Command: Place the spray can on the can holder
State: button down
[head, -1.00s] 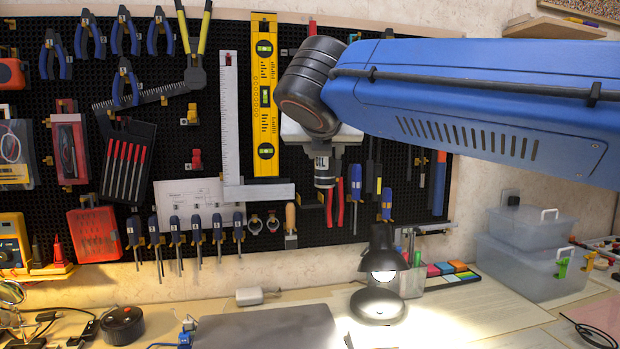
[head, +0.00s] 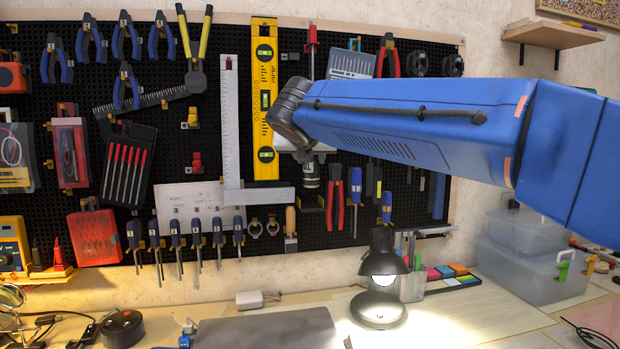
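The spray can (head: 310,181) is a dark can with a white-lettered label, upright in front of the pegboard, just left of the red-handled pliers. My gripper (head: 309,157) is over its top, mostly hidden behind my blue arm. The can hangs beneath the gripper and has moved with it, so the gripper appears shut on it. A small dark ledge, seemingly the can holder (head: 312,202), shows just below the can against the black board. I cannot tell whether the can touches it.
Red-handled pliers (head: 335,197) and a blue screwdriver (head: 355,190) hang close on the right. A steel square (head: 262,193) and yellow level (head: 264,100) hang on the left. A lit lamp (head: 383,262) stands on the bench below.

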aim_at(310, 177)
jog(key=shift+f, duration=2.2)
jog(key=shift+w+f, duration=0.2)
jog(key=shift+f, duration=0.2)
jog(key=shift+f, duration=0.15)
jog(key=c, duration=1.2)
grip_release()
